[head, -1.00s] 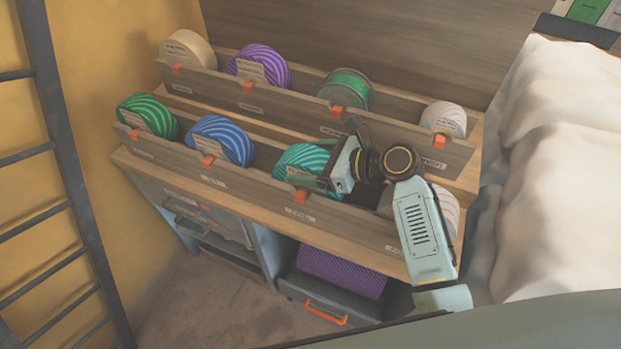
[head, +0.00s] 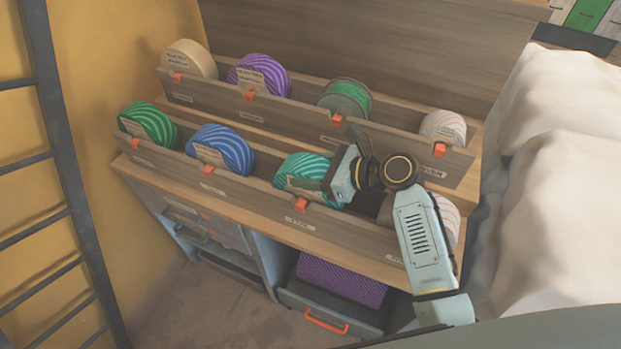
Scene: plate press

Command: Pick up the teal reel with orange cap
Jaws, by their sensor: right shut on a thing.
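The teal striped reel (head: 300,167) sits in the front row of the wooden rack, third from the left, with a label on its face. An orange clip (head: 300,205) shows on the rack front just below it. My right gripper (head: 318,190) is at the reel's right side and shut on it; its fingers are partly hidden against the reel and the rack's front board. The reel still sits down in its trough. My left gripper is not in view.
A green reel (head: 150,125) and a blue reel (head: 225,150) stand left in the front row. A white reel (head: 447,215) is partly behind my right arm. The back row holds several reels, including a purple one (head: 262,75). White bedding (head: 570,180) lies at the right.

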